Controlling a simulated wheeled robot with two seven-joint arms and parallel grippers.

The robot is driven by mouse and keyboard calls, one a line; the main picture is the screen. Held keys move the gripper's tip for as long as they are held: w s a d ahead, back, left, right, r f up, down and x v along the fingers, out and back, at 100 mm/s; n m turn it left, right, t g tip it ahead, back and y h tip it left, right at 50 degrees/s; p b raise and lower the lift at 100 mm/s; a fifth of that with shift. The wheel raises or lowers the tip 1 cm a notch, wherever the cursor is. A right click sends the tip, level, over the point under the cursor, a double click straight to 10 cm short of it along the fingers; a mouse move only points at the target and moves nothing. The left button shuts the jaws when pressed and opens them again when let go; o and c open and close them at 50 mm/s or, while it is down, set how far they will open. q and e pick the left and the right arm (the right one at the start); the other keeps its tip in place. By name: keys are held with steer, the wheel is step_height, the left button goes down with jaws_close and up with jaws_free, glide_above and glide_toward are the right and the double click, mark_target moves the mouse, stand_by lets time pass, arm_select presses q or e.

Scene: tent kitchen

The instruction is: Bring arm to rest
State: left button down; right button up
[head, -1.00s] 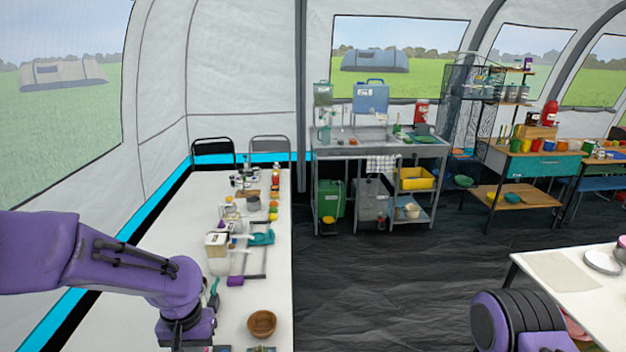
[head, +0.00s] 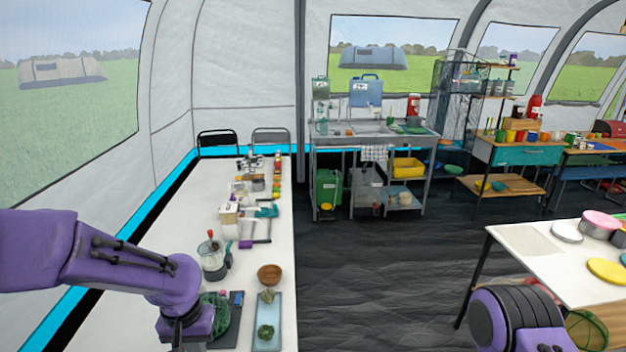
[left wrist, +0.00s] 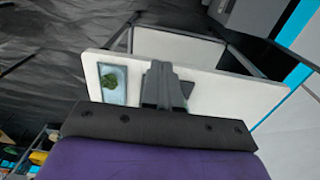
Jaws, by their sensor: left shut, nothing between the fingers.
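My left arm comes in from the left in the head view, with its purple wrist (head: 185,320) bent down over the near part of the long white table (head: 120,312). In the left wrist view my left gripper (left wrist: 163,72) is shut with nothing visible between its fingers. The table, with a tray (left wrist: 103,92) bearing a green item, lies beyond it there. A purple part of my right arm (head: 515,322) shows at the lower right of the head view; its gripper is out of view.
The long table holds a wooden bowl (head: 269,274), a blender-like pot (head: 214,258), a light blue tray (head: 275,318) and several small items. A second white table (head: 530,245) stands at the right. Dark floor (head: 370,285) lies open between them, with a sink unit (head: 375,140) behind.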

arm_select(q)
steer(key=w+d+n+t, duration=0.1)
steer(key=w+t, duration=0.3)
steer(key=w, duration=0.2)
step_height(320, 180, down, 7)
steer(key=a+n+t+b, duration=0.1)
steer(key=n+t+b, duration=0.1)
steer(key=t, duration=0.1)
steer(key=s+a+f+n+y+b, duration=0.2)
steer(key=s+a+f, duration=0.2)
steer(key=s+f, duration=0.5)
steer(key=s+a+f+g+b, duration=0.1)
steer(key=s+f+g, duration=0.1)
steer(key=s+f, duration=0.5)
steer(key=s+a+f+g+y+b, duration=0.1)
steer(key=s+f, duration=0.5)
steer(key=s, duration=0.8)
steer(key=shift+a+f+n+g+y, duration=0.3)
steer(key=shift+a+f+n+g, duration=0.1)
steer(key=shift+a, duration=0.25)
